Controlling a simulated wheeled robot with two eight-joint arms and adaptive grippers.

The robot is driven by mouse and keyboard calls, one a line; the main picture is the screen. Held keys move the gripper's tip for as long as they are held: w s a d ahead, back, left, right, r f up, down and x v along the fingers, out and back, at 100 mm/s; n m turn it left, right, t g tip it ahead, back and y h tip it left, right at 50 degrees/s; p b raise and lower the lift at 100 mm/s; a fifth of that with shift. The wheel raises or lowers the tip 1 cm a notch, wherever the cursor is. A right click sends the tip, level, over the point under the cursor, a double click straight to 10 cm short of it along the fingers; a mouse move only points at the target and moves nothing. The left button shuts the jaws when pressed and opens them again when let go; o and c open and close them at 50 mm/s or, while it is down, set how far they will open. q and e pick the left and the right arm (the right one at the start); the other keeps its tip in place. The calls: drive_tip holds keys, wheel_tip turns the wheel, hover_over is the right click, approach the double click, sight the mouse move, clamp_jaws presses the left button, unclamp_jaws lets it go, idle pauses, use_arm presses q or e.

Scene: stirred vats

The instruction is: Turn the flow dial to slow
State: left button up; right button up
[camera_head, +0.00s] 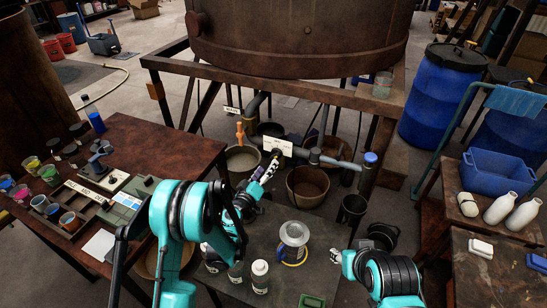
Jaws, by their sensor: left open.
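Under the big rusty vat (300,35) a pipe (340,162) runs across, with a small white sign (279,147) on it. A small dark round part, perhaps the flow dial, shows just below the sign; its setting is too small to read. My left gripper (269,168) is open, at the end of the teal arm reaching in from the left. Its fingertips are close to the pipe by the sign; I cannot tell whether they touch anything. My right gripper (337,257) is low in front, beside the low grey table, far from the pipe; its fingers are too small to judge.
Buckets (307,185) stand under the pipe. A metal canister (293,238) and bottles (260,276) are on the low table. A brown table (150,140) with paint cups is at left. A blue crate (492,172) and blue barrels (441,100) are at right.

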sight(273, 158)
use_arm(q)
drive_tip(key=x, duration=0.2)
drive_tip(key=b+x, duration=0.1)
drive_tip(key=x, duration=0.1)
drive_tip(key=f+b+x, duration=0.1)
drive_tip(key=x, duration=0.2)
drive_tip(key=shift+a, duration=0.15)
drive_tip(key=shift+w+r, duration=0.1)
drive_tip(key=shift+w, duration=0.4)
drive_tip(key=c, duration=1.2)
